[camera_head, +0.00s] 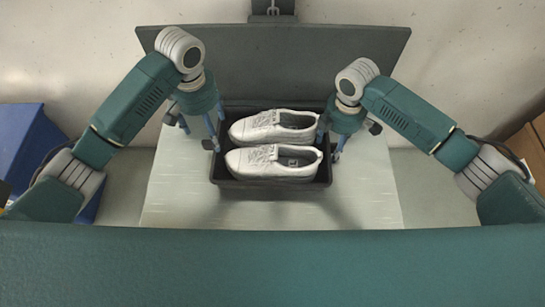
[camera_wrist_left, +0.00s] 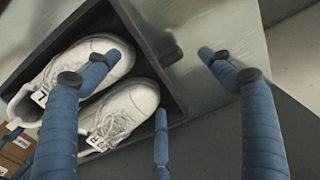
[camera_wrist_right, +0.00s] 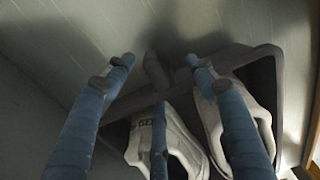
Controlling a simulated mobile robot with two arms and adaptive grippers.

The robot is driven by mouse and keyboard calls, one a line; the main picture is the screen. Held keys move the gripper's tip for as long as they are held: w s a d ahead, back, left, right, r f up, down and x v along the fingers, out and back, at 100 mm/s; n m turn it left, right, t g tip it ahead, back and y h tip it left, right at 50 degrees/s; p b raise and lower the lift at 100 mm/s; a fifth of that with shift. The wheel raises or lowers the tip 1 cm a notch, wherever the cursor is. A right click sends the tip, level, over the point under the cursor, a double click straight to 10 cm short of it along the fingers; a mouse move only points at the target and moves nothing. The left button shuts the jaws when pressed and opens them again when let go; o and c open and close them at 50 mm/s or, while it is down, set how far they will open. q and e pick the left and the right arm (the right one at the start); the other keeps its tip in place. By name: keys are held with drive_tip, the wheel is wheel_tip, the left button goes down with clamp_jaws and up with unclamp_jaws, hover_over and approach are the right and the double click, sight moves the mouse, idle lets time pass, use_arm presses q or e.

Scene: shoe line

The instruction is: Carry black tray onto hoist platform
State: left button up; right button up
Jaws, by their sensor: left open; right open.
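The black tray (camera_head: 275,186) lies on a light metal surface (camera_head: 180,200) and holds two white shoes (camera_head: 270,160), side by side. My left gripper (camera_head: 198,134) is open at the tray's left end. In the left wrist view its fingers (camera_wrist_left: 158,58) stand apart on either side of the tray's end rim and small tab (camera_wrist_left: 172,54). My right gripper (camera_head: 335,142) is open at the right end. In the right wrist view its fingers (camera_wrist_right: 160,62) stand apart on either side of a tab (camera_wrist_right: 155,72). I cannot tell whether any finger touches the tray.
A dark grey panel (camera_head: 275,65) with a bracket (camera_head: 272,8) is behind the tray; I cannot tell if it belongs to the hoist. A blue bin (camera_head: 25,140) is at the left and cardboard boxes (camera_head: 530,145) at the right. The metal surface beside the tray is bare.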

use_arm(q)
wheel_tip(320, 180, up, 2)
drive_tip(key=shift+r, duration=0.15)
use_arm(e)
drive_tip(key=shift+r, duration=0.35)
use_arm(q)
drive_tip(key=shift+r, duration=0.3)
use_arm(e)
wheel_tip(320, 180, up, 11)
drive_tip(key=shift+r, duration=0.15)
